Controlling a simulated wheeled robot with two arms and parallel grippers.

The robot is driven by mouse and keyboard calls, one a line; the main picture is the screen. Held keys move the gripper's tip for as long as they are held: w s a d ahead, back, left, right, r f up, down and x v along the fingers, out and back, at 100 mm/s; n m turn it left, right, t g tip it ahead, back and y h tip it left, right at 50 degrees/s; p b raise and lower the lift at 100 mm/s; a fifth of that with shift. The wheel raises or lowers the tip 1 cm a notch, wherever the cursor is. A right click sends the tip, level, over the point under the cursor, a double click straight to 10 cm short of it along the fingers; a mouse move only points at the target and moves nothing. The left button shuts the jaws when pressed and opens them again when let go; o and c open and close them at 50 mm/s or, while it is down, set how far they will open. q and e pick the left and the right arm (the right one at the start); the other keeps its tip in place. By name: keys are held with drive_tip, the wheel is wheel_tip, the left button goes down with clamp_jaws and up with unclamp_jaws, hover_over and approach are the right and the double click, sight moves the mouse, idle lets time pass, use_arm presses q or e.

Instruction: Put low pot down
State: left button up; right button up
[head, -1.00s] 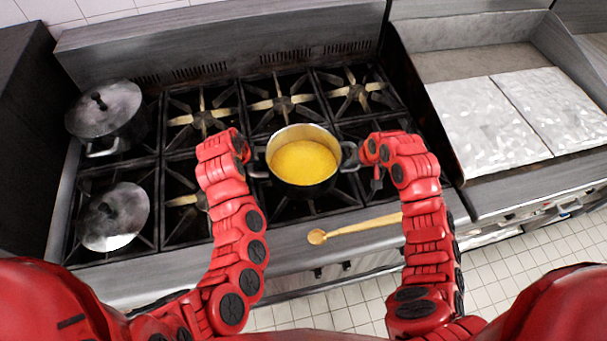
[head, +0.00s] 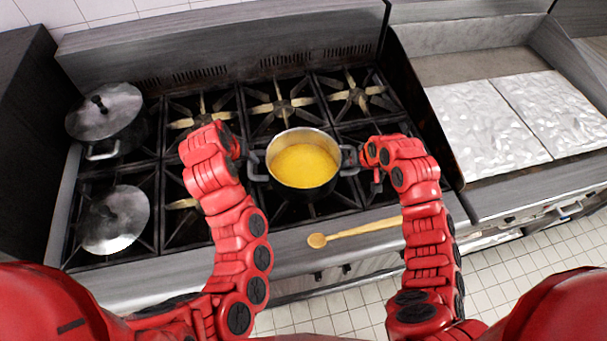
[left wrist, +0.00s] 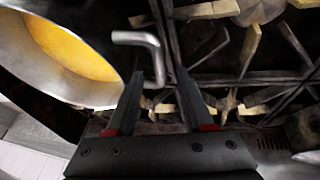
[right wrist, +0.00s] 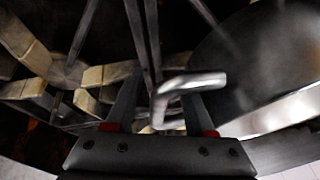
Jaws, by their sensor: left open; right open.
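The low pot (head: 303,181) holds yellow contents and sits upright over the front middle burner; its underside is hidden. My left gripper (head: 243,152) is open just left of the pot. In the left wrist view the pot's rim (left wrist: 98,95) and its bent left handle (left wrist: 138,40) show, with the handle's end close to the open fingers (left wrist: 158,90). My right gripper (head: 364,166) is open at the pot's right side. In the right wrist view the right handle (right wrist: 195,80) lies between or just in front of the open fingertips (right wrist: 158,85).
A lidded pot (head: 108,130) stands at the back left of the stove (head: 285,225). A loose lid (head: 115,222) lies at front left. A wooden spoon (head: 350,232) lies on the front ledge. A griddle (head: 450,68) with two pale slabs is at right.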

use_arm(q)
drive_tip(key=shift+v, duration=2.2)
use_arm(e)
drive_tip(key=v, duration=1.2)
